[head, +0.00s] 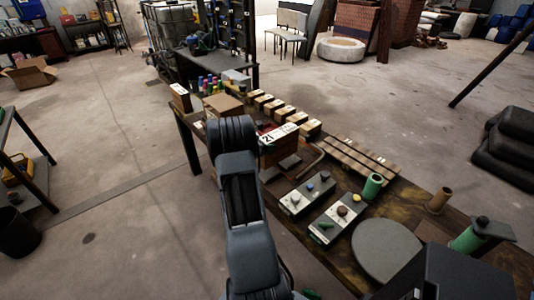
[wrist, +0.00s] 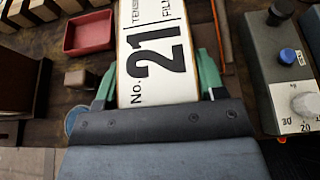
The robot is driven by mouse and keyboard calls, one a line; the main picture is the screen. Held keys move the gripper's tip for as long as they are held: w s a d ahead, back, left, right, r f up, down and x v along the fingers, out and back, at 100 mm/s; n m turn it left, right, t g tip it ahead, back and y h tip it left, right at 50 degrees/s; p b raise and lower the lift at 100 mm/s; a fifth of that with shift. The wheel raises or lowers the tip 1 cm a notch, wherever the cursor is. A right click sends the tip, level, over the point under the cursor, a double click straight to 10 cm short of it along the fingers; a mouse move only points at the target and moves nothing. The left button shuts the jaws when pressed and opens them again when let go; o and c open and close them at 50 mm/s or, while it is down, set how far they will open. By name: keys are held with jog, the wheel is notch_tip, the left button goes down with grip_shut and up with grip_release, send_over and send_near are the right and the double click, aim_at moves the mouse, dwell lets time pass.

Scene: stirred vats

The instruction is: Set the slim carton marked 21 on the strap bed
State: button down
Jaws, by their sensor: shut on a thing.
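The slim carton marked 21 (wrist: 155,45) has a white top label with black print. In the wrist view it fills the space between the green fingers of my gripper (wrist: 157,80), which is shut on its two sides. In the head view the carton's white label (head: 280,133) shows just beyond my arm, over the bench; my arm hides the fingers there. How far its underside is above the bench cannot be told. A slatted wooden bed (head: 358,157), which looks like the strap bed, lies to the right of the carton, with no carton on it.
Several small cartons stand in a row (head: 290,113) behind the carton. A red tray (wrist: 88,33) lies to its left in the wrist view. Two grey control boxes (head: 307,193) (head: 336,219), a green cylinder (head: 372,186) and a round grey plate (head: 387,250) occupy the bench's nearer right part.

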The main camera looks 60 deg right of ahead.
jog(key=shift+s+f+p, duration=0.15)
jog(key=shift+s+f, duration=0.1)
jog(key=shift+f, duration=0.45)
jog(key=shift+s+f+p, duration=0.15)
jog(key=shift+s+f, duration=0.1)
jog(key=shift+f, duration=1.2)
jog(key=shift+c, duration=1)
grip_release()
